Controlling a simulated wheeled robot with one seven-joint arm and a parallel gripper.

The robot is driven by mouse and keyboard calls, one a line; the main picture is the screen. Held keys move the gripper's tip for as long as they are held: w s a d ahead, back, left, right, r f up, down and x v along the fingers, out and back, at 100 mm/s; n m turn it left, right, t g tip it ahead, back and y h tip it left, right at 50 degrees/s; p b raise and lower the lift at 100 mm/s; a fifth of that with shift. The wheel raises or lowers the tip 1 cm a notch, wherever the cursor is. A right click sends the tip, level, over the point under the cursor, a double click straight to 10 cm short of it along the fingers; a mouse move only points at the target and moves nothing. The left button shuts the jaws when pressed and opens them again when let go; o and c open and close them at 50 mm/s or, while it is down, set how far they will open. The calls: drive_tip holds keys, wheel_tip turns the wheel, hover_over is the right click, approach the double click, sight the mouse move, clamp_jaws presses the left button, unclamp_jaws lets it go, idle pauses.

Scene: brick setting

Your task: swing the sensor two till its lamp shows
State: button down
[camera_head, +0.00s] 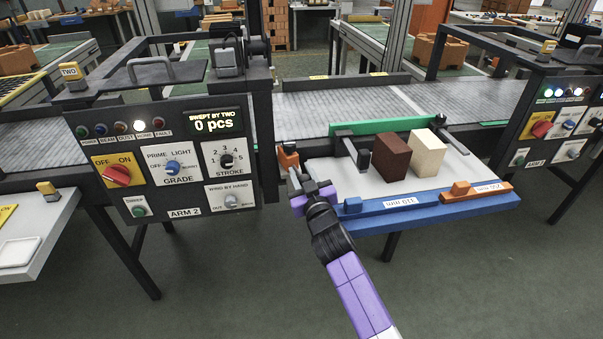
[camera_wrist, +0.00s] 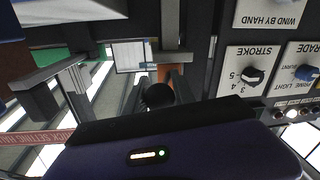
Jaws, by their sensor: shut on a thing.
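My gripper (camera_head: 305,192) is at the right side of the ARM 2 panel (camera_head: 185,190), beside an orange block (camera_head: 288,158). It is shut on a small dark piece (camera_wrist: 157,95), which I take to be sensor two; the jaws mostly hide it. Orange also shows behind it in the wrist view (camera_wrist: 177,76). In the panel's lamp row, the white HOME lamp (camera_head: 140,126) is lit. The blue BEAM lamp (camera_head: 101,130) looks dark. The display (camera_head: 213,122) reads "SWEPT BY TWO 0 pcs".
A blue-edged table (camera_head: 430,210) right of my gripper carries a dark red brick (camera_head: 391,157), a cream brick (camera_head: 424,153) and a green bar (camera_head: 385,126). A dark post and arm (camera_head: 350,147) stand close. The conveyor (camera_head: 340,105) runs behind. Another panel (camera_head: 565,120) with lit lamps is at right.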

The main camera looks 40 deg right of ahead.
drive_tip(key=shift+w+f+b, duration=0.1)
drive_tip(key=shift+f+b, duration=0.05)
drive_tip(key=shift+b, duration=0.55)
drive_tip(key=shift+w+a+f+b, duration=0.1)
drive_tip(key=shift+a+b, duration=0.1)
drive_tip(key=shift+b, duration=1.6)
drive_tip(key=h+b, duration=0.1)
drive_tip(key=b, duration=0.1)
drive_tip(key=m+g+h+b, duration=0.1)
drive_tip(key=b, duration=0.2)
drive_tip(key=shift+w+a+m, duration=0.1)
drive_tip(key=shift+a+m, duration=0.2)
drive_tip(key=shift+a, duration=0.05)
drive_tip(key=shift+r+m+g+h+b, duration=0.3)
drive_tip(key=shift+g+h+b, duration=0.15)
drive_tip(key=shift+b, duration=0.5)
drive_tip(key=c, duration=1.1)
unclamp_jaws()
drive_tip(key=shift+o, duration=0.2)
